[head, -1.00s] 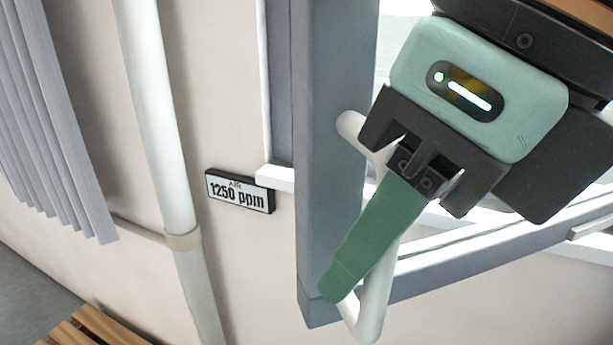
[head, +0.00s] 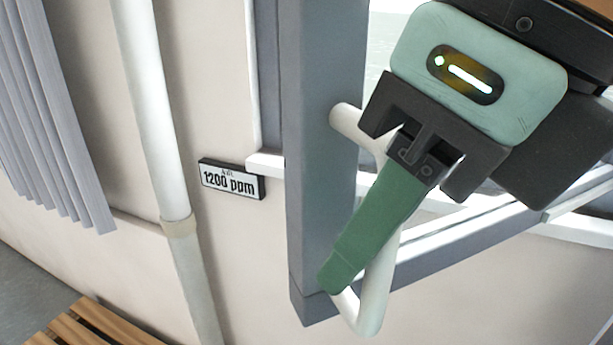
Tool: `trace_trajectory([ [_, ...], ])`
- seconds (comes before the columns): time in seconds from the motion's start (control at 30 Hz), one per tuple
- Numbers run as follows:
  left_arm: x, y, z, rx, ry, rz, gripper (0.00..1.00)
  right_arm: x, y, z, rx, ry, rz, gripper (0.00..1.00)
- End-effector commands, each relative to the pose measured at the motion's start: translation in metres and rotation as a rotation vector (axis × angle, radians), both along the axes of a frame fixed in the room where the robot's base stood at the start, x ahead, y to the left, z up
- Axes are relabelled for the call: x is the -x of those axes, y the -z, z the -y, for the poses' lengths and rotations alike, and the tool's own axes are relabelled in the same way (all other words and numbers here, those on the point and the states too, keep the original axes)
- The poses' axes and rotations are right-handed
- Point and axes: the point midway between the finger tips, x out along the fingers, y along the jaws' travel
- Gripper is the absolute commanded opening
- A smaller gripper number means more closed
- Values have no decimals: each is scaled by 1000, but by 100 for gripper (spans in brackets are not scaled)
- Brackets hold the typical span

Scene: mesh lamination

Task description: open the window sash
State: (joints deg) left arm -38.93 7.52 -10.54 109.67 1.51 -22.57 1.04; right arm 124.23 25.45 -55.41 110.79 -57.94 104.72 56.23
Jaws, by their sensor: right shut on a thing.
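The window sash (head: 322,130) has a grey frame and stands swung out from the wall, with a gap between its edge and the window opening. Its white bar handle (head: 378,285) is on the near face of the sash's left upright. My right gripper (head: 345,275) reaches in from the upper right and is shut on the handle. Its green finger lies across the handle's grip and hides part of it. The other finger is hidden. My left gripper is not in view.
A white pipe (head: 150,110) runs down the wall at left, beside grey vertical blinds (head: 50,120). A sign (head: 232,180) reading 1200 ppm hangs between pipe and sash. A white sill (head: 268,163) juts out behind the sash. A slatted wooden bench (head: 95,325) is at bottom left.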

Motion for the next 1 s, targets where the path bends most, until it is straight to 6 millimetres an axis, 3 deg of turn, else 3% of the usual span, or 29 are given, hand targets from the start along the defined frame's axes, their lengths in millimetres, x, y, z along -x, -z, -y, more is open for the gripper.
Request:
trace_trajectory([
  [0.07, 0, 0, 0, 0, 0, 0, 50, 0, 0, -1, -3, -2, -3, 0],
  [0.1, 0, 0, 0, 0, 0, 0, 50, 1, 0, -1, -3, -2, -3, 24],
  [0.33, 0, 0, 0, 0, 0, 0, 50, 0, 0, -1, -1, -1, -1, 50],
  [0.67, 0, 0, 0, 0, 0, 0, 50, 1, -5, 1, -2, 1, 0, 50],
  [0.77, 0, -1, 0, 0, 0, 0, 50, 5, -17, 4, -4, 0, 1, 50],
  [1.0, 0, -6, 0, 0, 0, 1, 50, 19, -66, 18, -4, 0, 1, 50],
])
